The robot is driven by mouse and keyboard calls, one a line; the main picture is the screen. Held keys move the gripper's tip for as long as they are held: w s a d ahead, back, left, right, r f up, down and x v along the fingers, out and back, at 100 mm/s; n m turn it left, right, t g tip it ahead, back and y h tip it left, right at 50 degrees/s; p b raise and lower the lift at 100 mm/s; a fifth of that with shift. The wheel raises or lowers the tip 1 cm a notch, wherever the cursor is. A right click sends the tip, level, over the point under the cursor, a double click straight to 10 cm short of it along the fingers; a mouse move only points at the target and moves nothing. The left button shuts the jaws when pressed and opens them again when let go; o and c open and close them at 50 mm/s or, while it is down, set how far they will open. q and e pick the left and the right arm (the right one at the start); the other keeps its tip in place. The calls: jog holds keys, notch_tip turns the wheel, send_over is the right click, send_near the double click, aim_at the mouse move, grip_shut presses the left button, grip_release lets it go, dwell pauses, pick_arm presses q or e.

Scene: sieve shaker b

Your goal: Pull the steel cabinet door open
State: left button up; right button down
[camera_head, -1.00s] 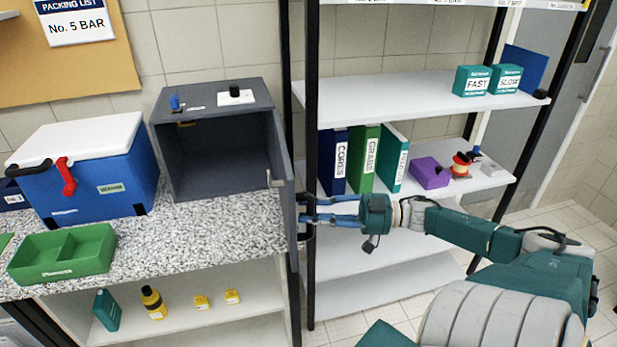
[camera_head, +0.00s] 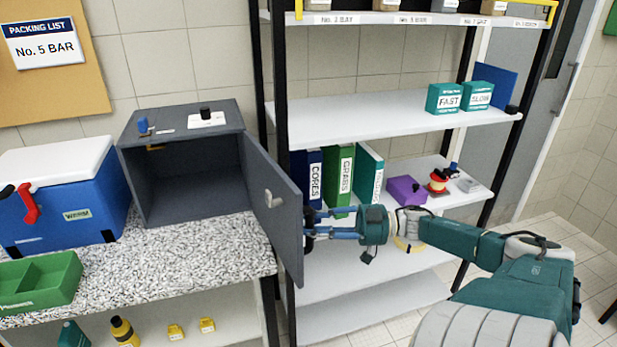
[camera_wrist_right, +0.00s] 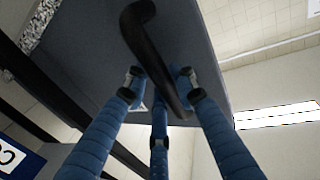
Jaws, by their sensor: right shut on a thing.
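The grey steel cabinet (camera_head: 190,118) stands on the speckled counter, its front open and its inside dark and seemingly empty. Its door (camera_head: 272,205) hangs from the right side and stands well open, with a metal latch plate on its inner face. My right gripper (camera_head: 312,228) is at the door's outer face and shut on the handle. In the right wrist view, the blue fingers (camera_wrist_right: 160,90) close around the black bar handle (camera_wrist_right: 155,60) on the grey door panel (camera_wrist_right: 85,45). The handle is mostly hidden in the head view. My left gripper is not in view.
A white shelf rack (camera_head: 375,118) stands right behind the door and gripper, its black post close by. It holds binders (camera_head: 340,180), a purple box (camera_head: 406,191) and teal boxes. A blue cooler (camera_head: 70,195) and green tray (camera_head: 62,278) are left of the cabinet.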

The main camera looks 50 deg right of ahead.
jog(key=c, duration=1.5)
grip_release()
jog(key=shift+s+f, duration=0.1)
jog(key=shift+f, duration=0.15)
jog(key=shift+o, duration=0.2)
jog(key=shift+d+r, duration=0.1)
jog(key=v, duration=1.2)
